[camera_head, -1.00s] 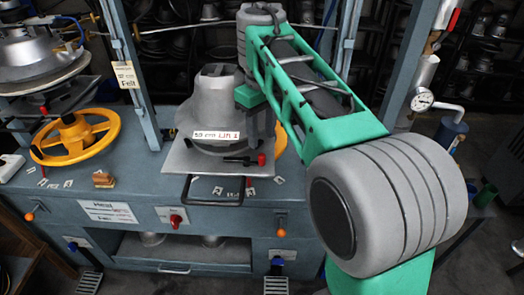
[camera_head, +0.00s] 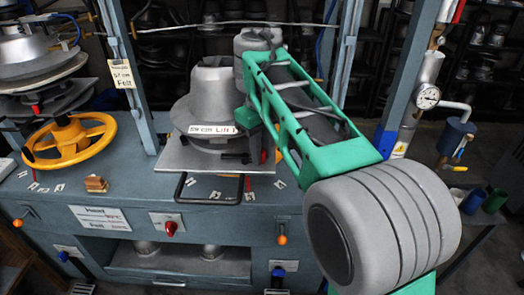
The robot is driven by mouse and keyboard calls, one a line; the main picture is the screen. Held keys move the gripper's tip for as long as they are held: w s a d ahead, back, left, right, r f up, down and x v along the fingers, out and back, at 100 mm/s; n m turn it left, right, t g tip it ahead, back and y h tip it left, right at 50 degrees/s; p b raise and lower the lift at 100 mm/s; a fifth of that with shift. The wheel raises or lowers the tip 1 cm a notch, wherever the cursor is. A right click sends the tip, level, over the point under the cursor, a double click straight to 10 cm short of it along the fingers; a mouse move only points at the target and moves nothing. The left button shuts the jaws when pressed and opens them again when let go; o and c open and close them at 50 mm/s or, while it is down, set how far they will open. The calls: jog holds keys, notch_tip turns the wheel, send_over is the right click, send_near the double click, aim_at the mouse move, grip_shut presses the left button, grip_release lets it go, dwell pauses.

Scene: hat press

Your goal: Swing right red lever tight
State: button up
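A grey metal hat block (camera_head: 208,95) stands on a square metal plate (camera_head: 190,160), with a paper label on its front. A red-tipped lever (camera_head: 263,157) shows at the plate's right front, partly hidden by my green arm. Its exact angle is hard to tell. A black loop handle (camera_head: 210,202) sticks out from the plate's front. My arm reaches from the lower right to beside the block's right side. My gripper's fingers are hidden behind the arm, so I cannot see whether they touch the lever.
A yellow handwheel (camera_head: 70,142) sits at the left under a second press with stacked plates. Blue posts (camera_head: 130,80) flank the block. A red knob (camera_head: 170,228) and orange-tipped switches are on the bench front. A pressure gauge (camera_head: 427,96) and pipes stand at the right.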

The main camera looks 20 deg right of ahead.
aim_at(256, 171)
grip_shut()
jog(key=shift+s+m, duration=0.1)
jog(key=shift+m, duration=0.2)
jog(key=m, duration=0.1)
jog(key=s+m, duration=0.1)
jog(key=m, duration=0.1)
jog(key=a+m, duration=0.1)
jog(key=m, duration=0.1)
jog(key=shift+s, duration=0.25)
jog(key=m, duration=0.1)
jog(key=a+m, duration=0.1)
jog(key=m, duration=0.1)
jog(key=shift+s+m, duration=0.3)
jog(key=shift+s, duration=0.05)
jog(key=shift+s+a+m+b, duration=0.15)
jog(key=shift+a+m, duration=0.15)
jog(key=shift+m, duration=0.45)
jog(key=shift+a+m+b, duration=0.15)
jog(key=shift+a+m, duration=0.1)
jog(key=shift+m, duration=0.5)
